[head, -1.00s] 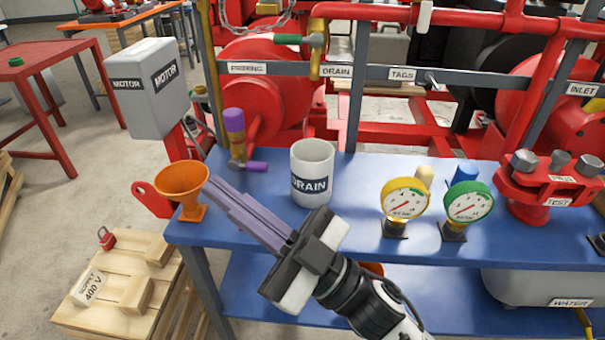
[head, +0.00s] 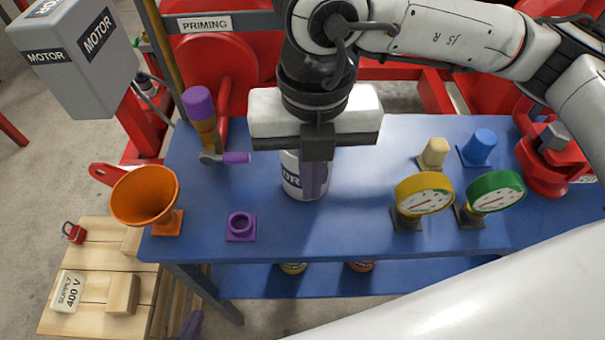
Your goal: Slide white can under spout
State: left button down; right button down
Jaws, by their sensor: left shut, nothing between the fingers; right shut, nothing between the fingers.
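The white can (head: 291,182) with a black label stands upright on the blue table, left of centre. My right gripper (head: 315,196) comes down over it, shut and empty. Its purple fingers overlap the can's right front, and its body hides the can's top. I cannot tell whether they touch. A brass valve with a purple cap (head: 200,105) and a purple lever (head: 236,158) stands left of the can, by the table's back edge; it appears to be the spout. My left gripper (head: 191,325) shows only as purple fingers at the bottom edge, shut.
A purple ring block (head: 241,228) lies on the table in front of the valve. An orange funnel (head: 147,197) stands at the left corner. A yellow gauge (head: 424,196) and a green gauge (head: 494,193) stand to the right. The table front between block and gauges is clear.

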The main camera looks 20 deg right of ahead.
notch_tip(320, 180, down, 10)
jog(key=shift+s+r+p, duration=0.1)
jog(key=shift+r+p, duration=0.1)
jog(key=shift+p, duration=0.2)
jog(key=shift+w+d+r+p, duration=0.1)
jog(key=shift+w+d+p, duration=0.1)
jog(key=shift+w, duration=0.45)
jog(key=shift+w+d+r+p, duration=0.1)
jog(key=shift+w+p, duration=0.1)
jog(key=shift+w, duration=0.4)
jog(key=shift+w+d, duration=0.15)
jog(key=shift+w, duration=0.45)
pick_arm(q)
jog(key=shift+s+r, duration=0.3)
jog(key=shift+r, duration=0.55)
pick_arm(e)
jog(key=shift+f, duration=0.1)
pick_arm(q)
jog(key=shift+w, duration=0.1)
